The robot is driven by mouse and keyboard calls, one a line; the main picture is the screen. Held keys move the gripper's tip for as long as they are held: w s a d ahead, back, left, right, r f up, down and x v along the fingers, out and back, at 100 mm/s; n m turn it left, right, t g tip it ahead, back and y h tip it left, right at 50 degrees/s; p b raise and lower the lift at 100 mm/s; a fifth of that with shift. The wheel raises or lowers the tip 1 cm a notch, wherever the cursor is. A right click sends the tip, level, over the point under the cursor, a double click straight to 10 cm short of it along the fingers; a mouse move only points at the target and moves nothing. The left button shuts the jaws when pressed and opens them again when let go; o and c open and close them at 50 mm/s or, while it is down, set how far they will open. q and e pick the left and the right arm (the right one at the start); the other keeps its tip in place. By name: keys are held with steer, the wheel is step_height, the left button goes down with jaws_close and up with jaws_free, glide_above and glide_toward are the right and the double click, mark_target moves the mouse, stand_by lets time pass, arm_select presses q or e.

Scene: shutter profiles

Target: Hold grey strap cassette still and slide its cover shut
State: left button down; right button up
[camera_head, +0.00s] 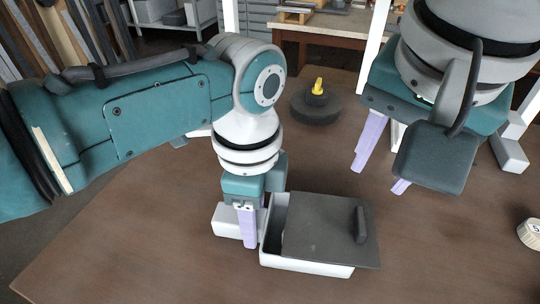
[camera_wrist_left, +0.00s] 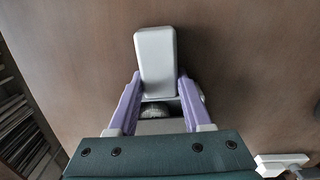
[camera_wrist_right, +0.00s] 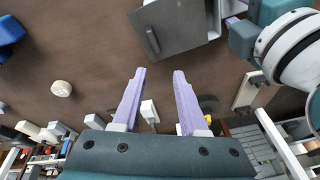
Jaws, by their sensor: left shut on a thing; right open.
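The strap cassette is a light grey box (camera_head: 310,267) with a dark grey flat cover (camera_head: 315,225) bearing an upright dark handle (camera_head: 360,224). The cover sits shifted right, overhanging the box's right side and leaving an open strip on its left. In the right wrist view the cover (camera_wrist_right: 185,22) and handle (camera_wrist_right: 153,40) show at the top. My left gripper (camera_head: 247,243) is shut on a light grey block at the cassette's left side; the block (camera_wrist_left: 155,60) also shows in the left wrist view. My right gripper (camera_head: 377,180) is open and empty, above and behind the cassette; its fingers (camera_wrist_right: 160,75) are spread.
A dark round disc (camera_head: 316,108) with a yellow knob stands behind the cassette. A pale round roll (camera_head: 530,234) lies at the right edge. A small white block (camera_wrist_right: 149,112) shows between my right fingers, further off. The brown table (camera_head: 440,255) is clear right of the cassette.

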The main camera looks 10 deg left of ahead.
mark_target(361, 222)
steer(key=n, duration=0.5)
steer(key=shift+s+d+f, duration=0.1)
steer(key=shift+s+f, duration=0.25)
steer(key=shift+f, duration=3.9)
jaws_close()
steer(key=shift+a, duration=1.5)
arm_select(q)
steer(key=shift+d, duration=0.1)
arm_select(e)
jaws_free()
steer(key=shift+r, duration=0.15)
